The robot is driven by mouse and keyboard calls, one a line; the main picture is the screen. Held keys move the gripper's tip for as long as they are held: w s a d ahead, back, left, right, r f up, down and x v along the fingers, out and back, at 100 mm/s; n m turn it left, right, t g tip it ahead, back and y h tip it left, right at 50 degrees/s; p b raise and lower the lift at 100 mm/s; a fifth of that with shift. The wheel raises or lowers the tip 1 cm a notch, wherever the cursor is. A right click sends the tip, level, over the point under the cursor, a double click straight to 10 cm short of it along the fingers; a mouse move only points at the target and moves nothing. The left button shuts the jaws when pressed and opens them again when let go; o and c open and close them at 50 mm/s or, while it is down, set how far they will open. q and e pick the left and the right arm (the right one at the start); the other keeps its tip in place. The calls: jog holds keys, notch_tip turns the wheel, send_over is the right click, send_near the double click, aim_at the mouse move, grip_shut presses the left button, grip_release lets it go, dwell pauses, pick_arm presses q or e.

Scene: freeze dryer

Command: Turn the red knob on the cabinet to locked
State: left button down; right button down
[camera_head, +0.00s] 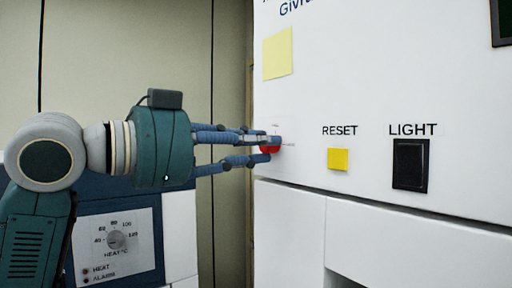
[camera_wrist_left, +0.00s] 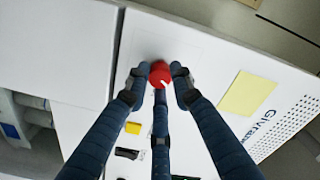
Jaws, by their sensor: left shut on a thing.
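The red knob (camera_head: 267,149) is on the white cabinet front (camera_head: 350,80), near its left edge. In the left wrist view the red knob (camera_wrist_left: 160,77) shows a small white pointer mark on its face. My left gripper (camera_head: 272,148) reaches in from the left, and its fingers close around the knob. In the left wrist view the gripper (camera_wrist_left: 160,84) has its blue fingers on several sides of the knob. The small lettering by the knob is partly hidden and too small to read. My right gripper is not in view.
A yellow RESET button (camera_head: 338,159) and a black LIGHT switch (camera_head: 410,164) sit right of the knob. A yellow note (camera_head: 277,54) is above it. A HEAT dial (camera_head: 117,239) is on a panel at lower left, below my left arm.

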pick_arm(q)
jog(key=m+p, duration=0.1)
jog(key=m, duration=1)
jog(key=shift+m, duration=0.3)
dwell(0.4)
jog(key=c, duration=1.5)
grip_release()
jog(key=shift+s, duration=0.1)
